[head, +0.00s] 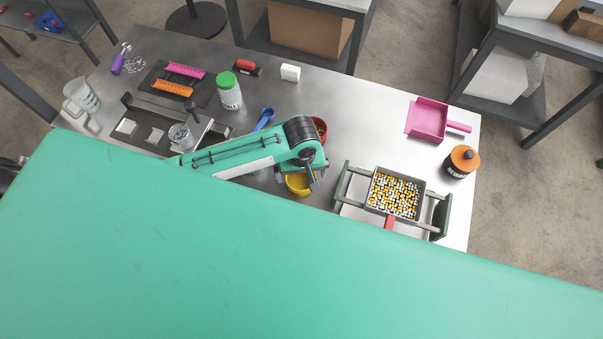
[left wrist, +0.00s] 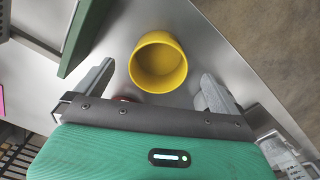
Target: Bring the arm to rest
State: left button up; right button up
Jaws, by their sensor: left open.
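My left arm reaches over the table in the head view, and its gripper (head: 314,178) is above the table near a yellow cup (head: 298,186). In the left wrist view the gripper (left wrist: 158,78) is open. The yellow cup (left wrist: 158,62) appears upright between its spread fingers and a little beyond them, and looks empty. I cannot tell how high the fingers are above it. My arm hides part of the cup in the head view. My right gripper is not in view.
A metal drawer of yellow, white and black beads (head: 394,194) sits between slides with green ends right of the gripper. A red bowl (head: 322,130) is partly behind my arm. A green-lidded jar (head: 228,90), blue scoop (head: 264,118), pink dustpan (head: 430,119) and orange-capped bottle (head: 461,161) stand around.

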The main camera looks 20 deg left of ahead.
pick_arm(q)
jog(key=shift+r, duration=0.15)
dwell(0.5)
jog(key=s+d+r+m+t+h, duration=0.2)
jog(key=s+d+r+m, duration=0.15)
jog(key=s+r, duration=0.2)
jog(key=s+a+r+m+t+y, duration=0.1)
jog(key=s+a+r+m, duration=0.1)
jog(key=s+a, duration=0.4)
jog(key=s+a+r+m+t+y, duration=0.1)
jog(key=s+a+r+m, duration=0.15)
jog(key=a, duration=0.55)
notch_tip(320, 180, down, 38)
jog(key=s+g+b, duration=0.1)
jog(key=g+b, duration=0.1)
jog(key=b, duration=0.4)
jog(key=s+a+f+b, duration=0.2)
jog(key=s+f, duration=0.7)
jog(key=f, duration=0.3)
jog(key=s+a+f+g+b, duration=0.1)
jog(key=s+f+b, duration=0.2)
jog(key=s+f, duration=0.7)
notch_tip(320, 180, down, 2)
jog(key=shift+s+a+f, duration=0.2)
jog(key=shift+a+f, duration=0.05)
jog(key=shift+a, duration=0.15)
